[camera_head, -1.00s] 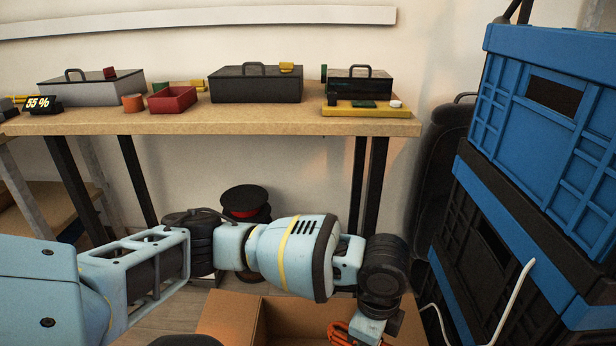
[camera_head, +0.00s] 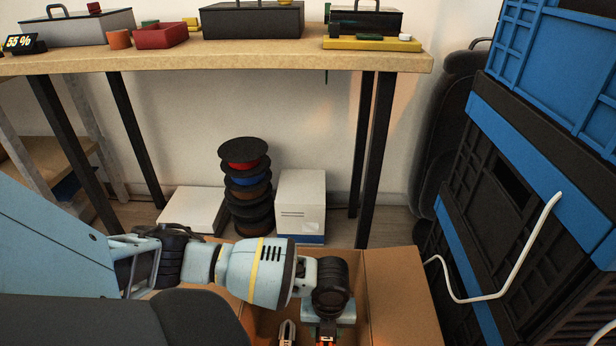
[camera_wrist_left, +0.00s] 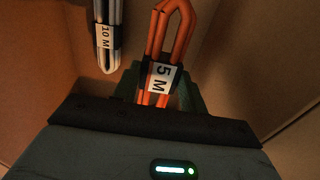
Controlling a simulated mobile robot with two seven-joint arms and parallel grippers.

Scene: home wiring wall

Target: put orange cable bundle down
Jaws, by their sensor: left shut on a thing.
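The orange cable bundle (camera_wrist_left: 171,38) with a "5 M" label sits between the fingers of my left gripper (camera_wrist_left: 160,92), which is shut on it. In the head view my left gripper (camera_head: 327,333) is low inside an open cardboard box (camera_head: 400,290), and only small bits of orange show at the bottom edge. I cannot tell whether the bundle touches the box floor. A white cable bundle (camera_wrist_left: 107,42) labelled "10 M" lies beside it, and its end also shows in the head view (camera_head: 287,333). My right gripper is not in view.
A workbench (camera_head: 210,58) with toolboxes and small bins stands behind. Under it are a stack of cable spools (camera_head: 247,185) and a white box (camera_head: 302,200). Blue and black crates (camera_head: 530,180) stand close on the right, with a white cable (camera_head: 520,265) hanging there.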

